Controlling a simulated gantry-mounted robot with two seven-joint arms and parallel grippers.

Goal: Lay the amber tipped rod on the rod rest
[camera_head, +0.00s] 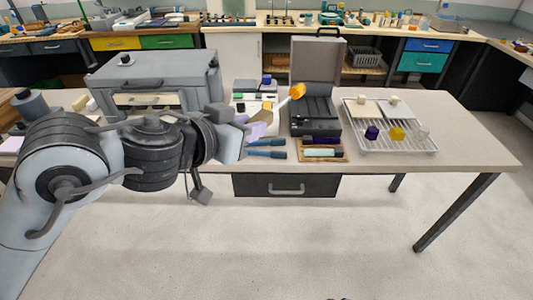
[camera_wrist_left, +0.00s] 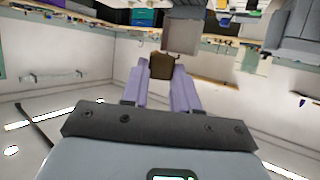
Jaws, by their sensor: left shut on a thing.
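The amber tipped rod shows in the head view as an orange amber tip (camera_head: 297,90) with a pale shaft running down left into my left gripper (camera_head: 264,122). The left gripper is shut on the rod, which is tilted and held up over the table. My right gripper is out of view.
An open grey case (camera_head: 317,62) stands just behind the tray. A white wire rack (camera_head: 400,148) with purple, yellow and clear pieces lies to the right. Blue-handled tools (camera_head: 266,154) lie beside the gripper. A grey cabinet (camera_head: 195,70) stands behind my arm. The table's right end is clear.

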